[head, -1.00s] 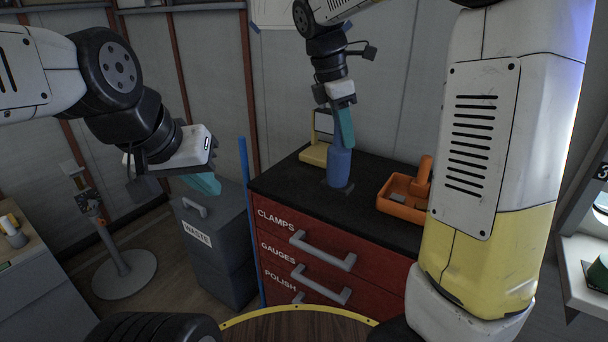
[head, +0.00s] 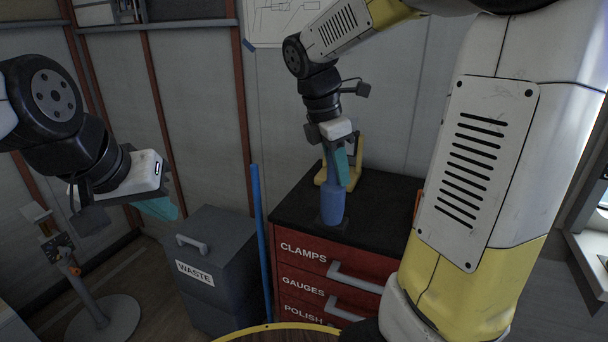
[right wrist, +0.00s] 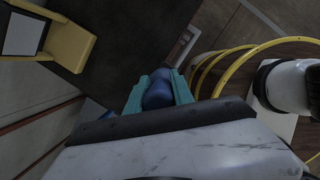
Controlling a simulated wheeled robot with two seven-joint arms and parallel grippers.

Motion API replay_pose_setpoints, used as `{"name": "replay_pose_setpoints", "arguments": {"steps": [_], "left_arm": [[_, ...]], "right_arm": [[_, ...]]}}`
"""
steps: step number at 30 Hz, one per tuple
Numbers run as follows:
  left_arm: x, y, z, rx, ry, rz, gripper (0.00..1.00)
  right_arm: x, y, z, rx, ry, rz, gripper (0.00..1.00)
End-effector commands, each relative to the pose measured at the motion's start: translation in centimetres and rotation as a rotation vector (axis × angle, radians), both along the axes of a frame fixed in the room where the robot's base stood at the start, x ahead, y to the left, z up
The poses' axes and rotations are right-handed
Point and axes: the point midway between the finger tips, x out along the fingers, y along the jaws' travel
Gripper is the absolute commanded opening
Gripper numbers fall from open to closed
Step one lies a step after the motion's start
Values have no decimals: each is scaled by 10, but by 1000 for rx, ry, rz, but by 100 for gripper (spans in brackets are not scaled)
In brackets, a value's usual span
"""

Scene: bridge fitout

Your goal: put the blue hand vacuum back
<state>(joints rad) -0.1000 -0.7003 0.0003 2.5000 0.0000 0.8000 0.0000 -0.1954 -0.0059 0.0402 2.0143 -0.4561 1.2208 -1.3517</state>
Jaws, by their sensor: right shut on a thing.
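The blue hand vacuum (head: 333,203) is upright at the left part of the black cabinet top (head: 376,200). My right gripper (head: 340,165) is shut on its upper part from above. Whether its lower end touches the top or hangs just above it, I cannot tell. In the right wrist view the vacuum (right wrist: 158,92) sits between the two teal fingers. A yellow stand (head: 353,165) with a pale panel is just behind the gripper, partly hidden by it. My left gripper (head: 160,208) is at the left, away from the cabinet; its opening is not clear.
The red drawer cabinet (head: 312,268) has grey handles. A grey waste bin (head: 212,262) and an upright blue pole (head: 260,230) stand left of it. A round-based stand (head: 105,322) is at the far left. My right arm hides the cabinet's right side.

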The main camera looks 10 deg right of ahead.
Motion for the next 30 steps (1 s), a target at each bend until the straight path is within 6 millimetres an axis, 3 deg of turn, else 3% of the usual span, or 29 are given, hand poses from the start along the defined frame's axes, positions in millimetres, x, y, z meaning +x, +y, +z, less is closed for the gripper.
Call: {"name": "replay_pose_setpoints", "arguments": {"steps": [9,15,20,30], "left_arm": [[0,0,0,0,0,0,0],[0,0,0,0,0,0,0],[0,0,0,0,0,0,0],[0,0,0,0,0,0,0]], "right_arm": [[83,4,-8,-1,1,0,0],[116,6,-10,-1,0,-1,0],[123,6,-13,-1,-1,0,0],[123,6,-46,-1,-2,1,0]]}}
